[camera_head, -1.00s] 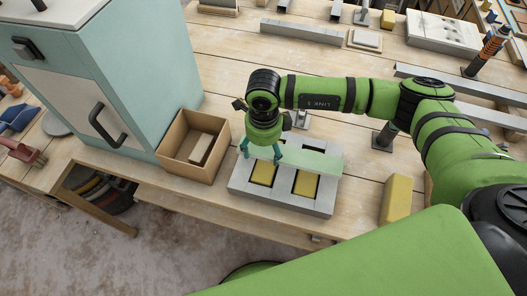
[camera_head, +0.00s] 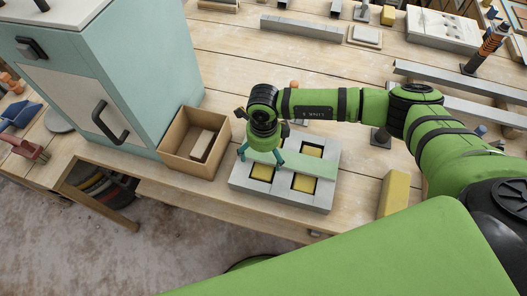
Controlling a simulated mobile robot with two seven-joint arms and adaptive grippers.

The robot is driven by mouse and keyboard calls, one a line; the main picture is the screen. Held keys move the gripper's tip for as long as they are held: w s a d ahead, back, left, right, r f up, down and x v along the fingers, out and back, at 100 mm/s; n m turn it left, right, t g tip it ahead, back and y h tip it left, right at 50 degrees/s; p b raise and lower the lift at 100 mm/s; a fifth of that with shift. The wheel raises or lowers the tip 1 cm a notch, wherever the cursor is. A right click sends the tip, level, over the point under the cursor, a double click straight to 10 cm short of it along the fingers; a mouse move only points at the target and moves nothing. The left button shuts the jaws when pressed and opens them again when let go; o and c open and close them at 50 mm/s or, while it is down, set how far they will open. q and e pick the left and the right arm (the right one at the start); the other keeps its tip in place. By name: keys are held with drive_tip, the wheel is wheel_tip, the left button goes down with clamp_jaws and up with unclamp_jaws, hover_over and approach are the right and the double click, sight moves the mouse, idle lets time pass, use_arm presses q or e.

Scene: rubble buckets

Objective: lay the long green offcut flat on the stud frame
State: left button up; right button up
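The long green offcut (camera_head: 309,168) lies flat across the stud frame (camera_head: 285,199), a grey rectangle with yellow panels in its openings. It runs left to right over the frame's middle, with yellow showing on both sides of it. My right gripper (camera_head: 261,159) is over the offcut's left end. Its teal fingers are spread wide, one by the left end and one farther along. The wrist above hides part of that end and the frame's back left corner. My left gripper is not in view.
A cardboard box (camera_head: 179,158) with a pale block (camera_head: 202,144) inside stands left of the frame. A yellow block (camera_head: 393,195) stands to the right. A teal cabinet (camera_head: 150,60) fills the left. Grey bars (camera_head: 450,80) lie at the back right. The table's front edge is close to the frame.

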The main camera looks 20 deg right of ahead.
drive_tip(key=shift+r, duration=0.1)
drive_tip(key=shift+r, duration=0.2)
wheel_tip(320, 180, up, 12)
drive_tip(key=b, duration=0.2)
drive_tip(key=shift+b, duration=0.4)
drive_tip(key=shift+f, duration=0.15)
